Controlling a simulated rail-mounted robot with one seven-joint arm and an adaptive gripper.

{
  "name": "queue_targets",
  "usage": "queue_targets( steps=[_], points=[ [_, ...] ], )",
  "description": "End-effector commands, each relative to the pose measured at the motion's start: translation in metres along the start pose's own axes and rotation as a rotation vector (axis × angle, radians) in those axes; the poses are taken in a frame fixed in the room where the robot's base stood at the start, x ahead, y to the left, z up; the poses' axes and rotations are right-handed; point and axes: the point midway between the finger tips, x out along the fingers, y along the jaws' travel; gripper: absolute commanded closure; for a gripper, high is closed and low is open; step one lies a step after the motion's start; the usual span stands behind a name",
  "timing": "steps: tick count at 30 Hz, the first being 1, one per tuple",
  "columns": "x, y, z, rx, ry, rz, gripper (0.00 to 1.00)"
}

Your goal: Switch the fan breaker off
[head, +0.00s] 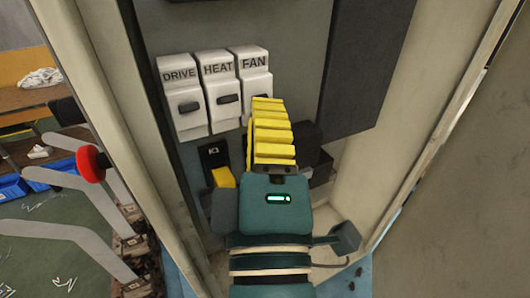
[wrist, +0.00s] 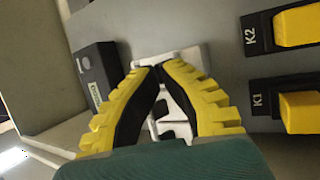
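The fan breaker (head: 254,60) is the right one of three white breakers in the head view. Its label shows, but the place of its dark toggle is hidden behind my fingers. My gripper (head: 267,101) is in front of its lower part, pointing at the panel. In the wrist view, my gripper's yellow fingers (wrist: 159,68) come together at their tips, with nothing clearly held. White breaker housing (wrist: 185,57) shows behind them, and dark toggles (wrist: 166,107) show between them. I cannot tell whether the tips touch the fan toggle.
The drive breaker (head: 184,95) and heat breaker (head: 220,90) stand close on the left. The K1 contactor (head: 217,165) is below, and K2 (wrist: 270,32) shows in the wrist view. A dark box (wrist: 97,72) and the cabinet's side walls (head: 425,110) bound the space.

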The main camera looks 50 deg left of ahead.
Motion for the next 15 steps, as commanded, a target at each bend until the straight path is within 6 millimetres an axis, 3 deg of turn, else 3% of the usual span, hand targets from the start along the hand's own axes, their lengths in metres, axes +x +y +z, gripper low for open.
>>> queue_targets(
  steps=[1, 15],
  points=[
    [-0.0016, -0.0080, 0.0011, 0.009, 0.000, 0.019, 1.00],
    [0.0012, -0.0043, 0.0003, 0.044, -0.001, 0.102, 1.00]
  ],
)
